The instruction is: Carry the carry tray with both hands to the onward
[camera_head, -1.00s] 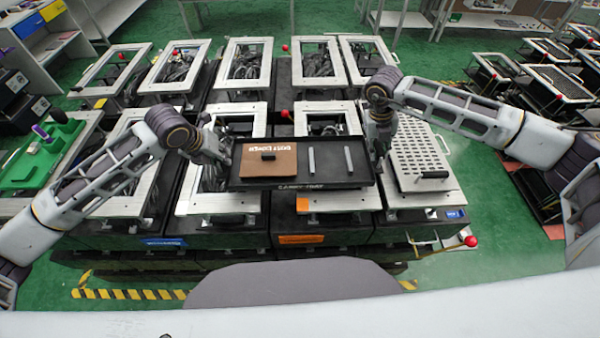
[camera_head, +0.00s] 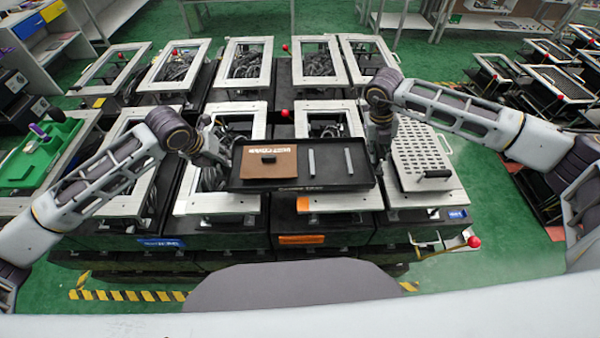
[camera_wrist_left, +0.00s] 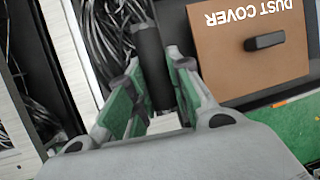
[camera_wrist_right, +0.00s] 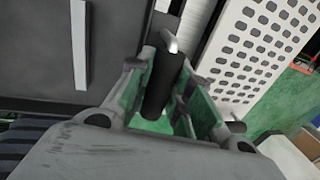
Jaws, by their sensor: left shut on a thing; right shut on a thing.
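The black carry tray (camera_head: 330,180) is held between my two grippers, over the near row of fixtures. On it lie a brown dust cover (camera_head: 270,162) with a black handle, and two light grey bars (camera_head: 311,161). My left gripper (camera_head: 222,152) is shut on the black handle at the tray's left end; the handle shows between the fingers in the left wrist view (camera_wrist_left: 152,65). My right gripper (camera_head: 378,150) is shut on the handle at the right end; it shows in the right wrist view (camera_wrist_right: 162,85). The fixture surfaces under the tray are partly hidden.
Several framed fixtures (camera_head: 250,62) with dark cables inside stand in two rows. A perforated white panel (camera_head: 413,155) lies right of the tray. A red ball knob (camera_head: 473,242) sticks out at the near right. Green floor (camera_head: 500,220) is clear at the right.

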